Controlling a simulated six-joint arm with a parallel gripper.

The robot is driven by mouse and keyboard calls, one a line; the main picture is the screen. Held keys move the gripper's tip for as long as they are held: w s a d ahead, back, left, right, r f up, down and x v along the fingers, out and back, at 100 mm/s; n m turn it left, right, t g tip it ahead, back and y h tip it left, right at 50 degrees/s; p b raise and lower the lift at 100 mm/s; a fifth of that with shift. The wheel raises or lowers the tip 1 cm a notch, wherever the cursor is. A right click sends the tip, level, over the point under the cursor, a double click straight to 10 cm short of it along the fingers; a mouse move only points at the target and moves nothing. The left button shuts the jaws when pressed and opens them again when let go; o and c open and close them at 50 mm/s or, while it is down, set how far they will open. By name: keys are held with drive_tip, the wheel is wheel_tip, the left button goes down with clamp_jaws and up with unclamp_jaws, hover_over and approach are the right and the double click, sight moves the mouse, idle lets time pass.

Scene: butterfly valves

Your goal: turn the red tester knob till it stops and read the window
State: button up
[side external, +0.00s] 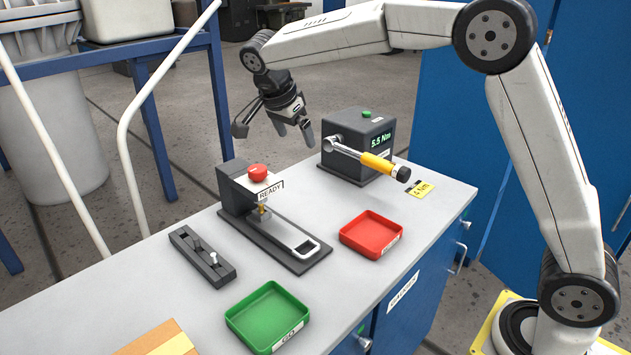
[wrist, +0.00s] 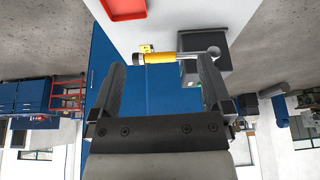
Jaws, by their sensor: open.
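The red knob (side external: 257,173) sits on top of a dark tester (side external: 237,197) on the bench. The tester's window (side external: 270,191) below the knob reads "READY". A small brass part stands under the tester's head, at the end of a base with a light slotted piece. My gripper (side external: 274,132) is open and empty, up in the air behind and to the right of the knob, clear of it. In the wrist view its two fingers (wrist: 162,66) stand wide apart. The knob and tester do not show in the wrist view.
A grey box (side external: 372,128) reads "5.5 Nm" and carries a yellow-handled wrench (side external: 376,162), close to my gripper. A red tray (side external: 371,227), a green tray (side external: 266,310) and a dark holder with pins (side external: 190,262) stand on the white bench (side external: 150,290).

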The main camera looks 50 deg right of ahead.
wheel_tip(320, 180, up, 5)
drive_tip(key=w+d+n+t+y, duration=0.2)
drive_tip(key=w+d+n+t, duration=0.3)
drive_tip(key=w+n+t, duration=0.25)
drive_tip(key=w+d+n+t+y, duration=0.2)
drive_tip(key=w+d+n+t, duration=0.2)
drive_tip(key=w+n+t, duration=0.3)
drive_tip(key=s+a+n+y, duration=0.4)
drive_tip(key=s+n+y, duration=0.2)
drive_tip(key=n+y, duration=0.55)
drive_tip(key=g, duration=0.1)
approach(258, 172)
drive_tip(key=w, duration=0.1)
drive_tip(key=w+f, duration=0.1)
drive_tip(key=w, duration=0.1)
drive_tip(key=shift+w+a+y, duration=0.1)
drive_tip(key=shift+w+y, duration=0.2)
drive_tip(key=shift+y, duration=0.05)
